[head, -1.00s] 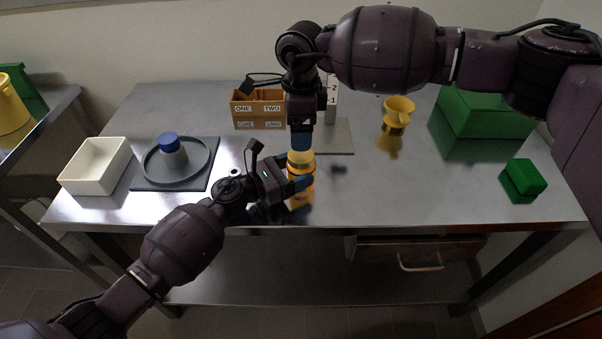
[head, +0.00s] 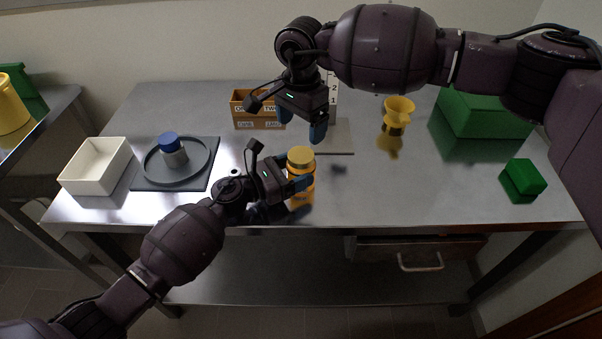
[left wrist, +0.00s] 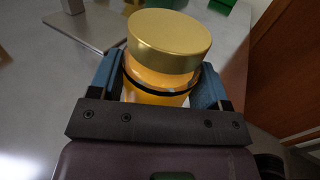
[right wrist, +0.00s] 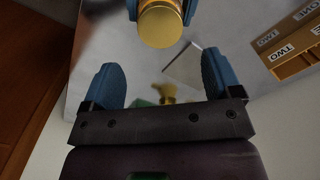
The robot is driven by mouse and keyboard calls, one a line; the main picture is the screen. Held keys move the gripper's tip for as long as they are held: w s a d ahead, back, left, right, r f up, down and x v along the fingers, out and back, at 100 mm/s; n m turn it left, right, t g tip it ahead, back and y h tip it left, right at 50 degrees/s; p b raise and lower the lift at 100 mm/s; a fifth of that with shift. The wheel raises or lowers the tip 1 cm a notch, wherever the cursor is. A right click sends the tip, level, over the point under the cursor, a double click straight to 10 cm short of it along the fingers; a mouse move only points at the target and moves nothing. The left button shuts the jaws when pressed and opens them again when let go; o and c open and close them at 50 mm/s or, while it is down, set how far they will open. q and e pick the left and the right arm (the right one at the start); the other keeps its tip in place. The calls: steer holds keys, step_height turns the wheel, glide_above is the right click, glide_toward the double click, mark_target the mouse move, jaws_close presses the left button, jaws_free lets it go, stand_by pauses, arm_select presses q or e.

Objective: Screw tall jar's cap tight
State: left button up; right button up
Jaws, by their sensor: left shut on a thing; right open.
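The tall jar (head: 300,171) is orange with a gold cap (head: 300,153) on its top and stands upright near the table's front edge. My left gripper (head: 297,178) is shut around the jar's body below the cap. In the left wrist view the cap (left wrist: 170,42) sits over the jar, with a dark ring (left wrist: 158,88) below it. Whether the cap is tight cannot be told. My right gripper (head: 301,128) is open and empty, above and behind the jar. In the right wrist view the cap (right wrist: 160,26) lies beyond its spread blue fingers.
A wooden box labelled ONE and TWO (head: 243,115) stands behind. At left are a white tray (head: 72,181) and a grey dish (head: 205,157) holding a blue-capped jar (head: 172,150). A yellow funnel (head: 398,108) and green boxes (head: 523,179) are at right.

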mark_target(301, 154)
steer(key=shift+f, duration=4)
steer(key=shift+c, duration=0.4)
steer(key=c, duration=0.9)
steer(key=m, duration=1.3)
steer(key=shift+m, duration=0.3)
steer(key=m, duration=0.4)
steer(key=o, duration=1.1)
